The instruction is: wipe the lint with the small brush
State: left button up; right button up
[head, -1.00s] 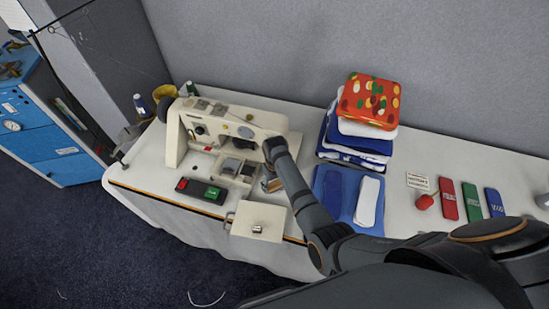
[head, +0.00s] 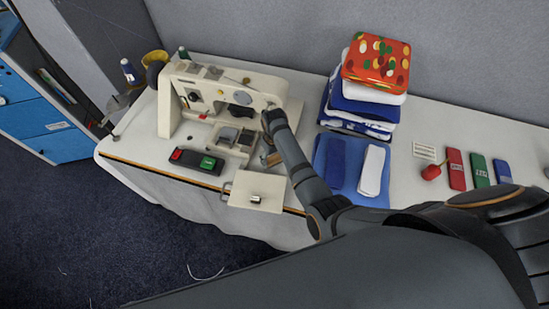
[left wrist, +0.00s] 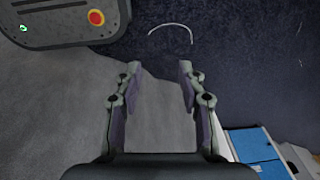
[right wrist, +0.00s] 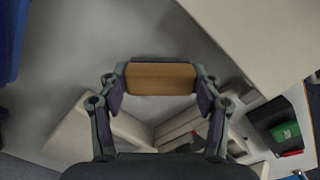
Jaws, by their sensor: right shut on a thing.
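My right gripper (right wrist: 160,88) is shut on the small brush, whose wooden body (right wrist: 160,78) lies across between its fingertips. In the head view the brush (head: 271,160) is a small brown patch beside the right end of the sewing machine (head: 188,82), and my forearm hides most of the gripper. I cannot tell whether the bristles touch anything. No lint can be clearly made out. My left gripper (left wrist: 158,78) is open and empty, with the floor below it.
A red-and-green switch box (head: 196,162) and a pale plate (head: 257,191) lie at the table's front edge. Folded cloths (head: 375,60) are stacked to the right, near a blue mat (head: 350,192). Red, green and blue bars lie farther right. A blue cabinet (head: 40,120) stands left.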

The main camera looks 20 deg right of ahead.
jog(key=shift+f, duration=0.2)
pick_arm(q)
jog(key=shift+s+a+f, duration=0.1)
jog(key=shift+s+f, duration=0.2)
jog(key=shift+s, duration=0.55)
pick_arm(e)
jog(key=shift+f, duration=0.1)
pick_arm(q)
jog(key=shift+s+f+b, duration=0.2)
jog(key=shift+f+b, duration=0.25)
jog(key=shift+b, duration=0.05)
pick_arm(e)
jog(key=shift+f, duration=0.75)
